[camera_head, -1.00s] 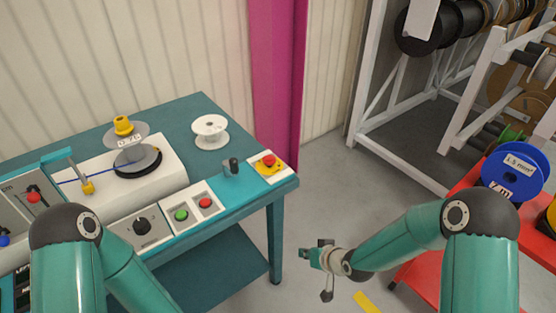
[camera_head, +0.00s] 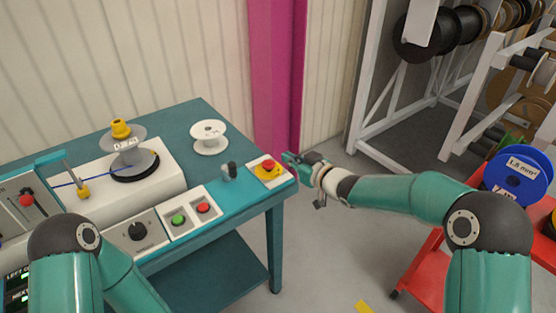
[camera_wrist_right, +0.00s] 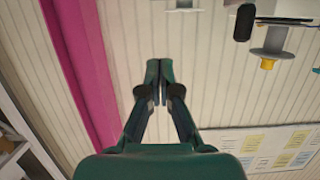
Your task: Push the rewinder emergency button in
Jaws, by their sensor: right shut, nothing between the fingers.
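The emergency button (camera_head: 268,166) is a red mushroom head on a yellow ring, set on a white plate at the right end of the teal rewinder bench (camera_head: 250,202). My right gripper (camera_head: 287,158) is just right of the button in the head view, near the bench's right corner, apart from the button as far as I can tell. It is shut and empty; its closed fingertips also show in the right wrist view (camera_wrist_right: 159,68). The button cannot be made out clearly in the wrist view. My left arm comes in at lower left; its gripper is out of view.
A green button (camera_head: 179,220), a red button (camera_head: 203,208) and a black knob (camera_head: 138,231) sit left along the panel. A dark lever (camera_head: 230,171) stands close to the emergency button. An empty white spool (camera_head: 209,137) is behind. A red cart (camera_head: 425,262) stands at right.

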